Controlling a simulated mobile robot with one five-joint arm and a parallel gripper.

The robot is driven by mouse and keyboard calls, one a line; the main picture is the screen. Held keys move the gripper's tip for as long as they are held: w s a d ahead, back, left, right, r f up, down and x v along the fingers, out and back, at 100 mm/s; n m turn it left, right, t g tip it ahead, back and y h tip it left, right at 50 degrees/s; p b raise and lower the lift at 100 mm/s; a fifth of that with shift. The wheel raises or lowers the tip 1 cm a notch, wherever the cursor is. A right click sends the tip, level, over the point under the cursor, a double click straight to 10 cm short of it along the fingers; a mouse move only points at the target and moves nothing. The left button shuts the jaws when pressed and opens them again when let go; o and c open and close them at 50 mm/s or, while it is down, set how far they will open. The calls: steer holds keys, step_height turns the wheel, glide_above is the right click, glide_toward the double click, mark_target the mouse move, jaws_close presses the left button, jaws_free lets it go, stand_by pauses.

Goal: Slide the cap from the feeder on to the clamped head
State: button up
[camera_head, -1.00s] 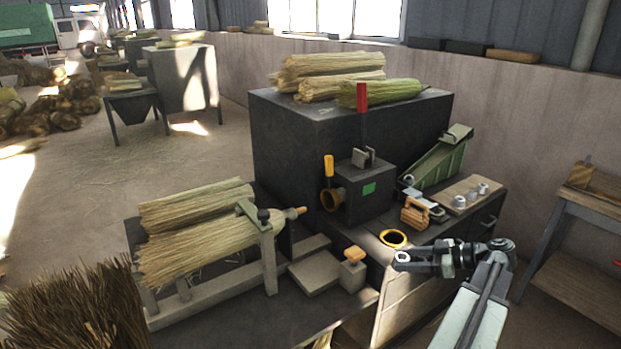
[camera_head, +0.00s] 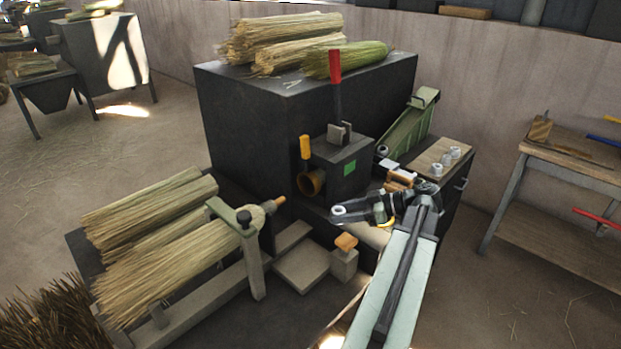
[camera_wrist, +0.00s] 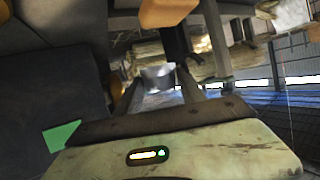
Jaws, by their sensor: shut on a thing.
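My gripper (camera_head: 350,213) is shut on a small pale metal cap (camera_head: 338,212) at its tips. In the wrist view the cap (camera_wrist: 158,76) shows grey between the two fingers. The clamped head (camera_head: 185,245) is a straw bundle lying under a grey post clamp (camera_head: 252,255). Its tan neck (camera_head: 277,203) points right, toward my gripper. The cap is to the right of the neck and apart from it. The green sloped feeder (camera_head: 408,130) stands behind my gripper at right, with a grey cap-like piece (camera_head: 383,152) at its lower end.
A dark box with an orange handle (camera_head: 305,148) and a brass ring (camera_head: 311,183) stands behind the gap between neck and gripper. A low block with an orange top (camera_head: 346,242) stands just below my gripper. A wooden board (camera_head: 428,158) holds grey cylinders at right.

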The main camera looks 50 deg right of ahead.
steer(key=w+a+r+m+t, duration=0.2)
steer(key=w+r+m+t, duration=0.55)
steer(key=m, duration=1.15)
steer(key=shift+w+f+g+b, duration=1.35)
steer(key=shift+w+f+b, duration=3.2)
steer(key=shift+b, duration=0.5)
steer(key=a, duration=0.7)
steer(key=shift+w+a+r, duration=0.25)
steer(key=shift+w, duration=0.15)
steer(key=o, duration=1.4)
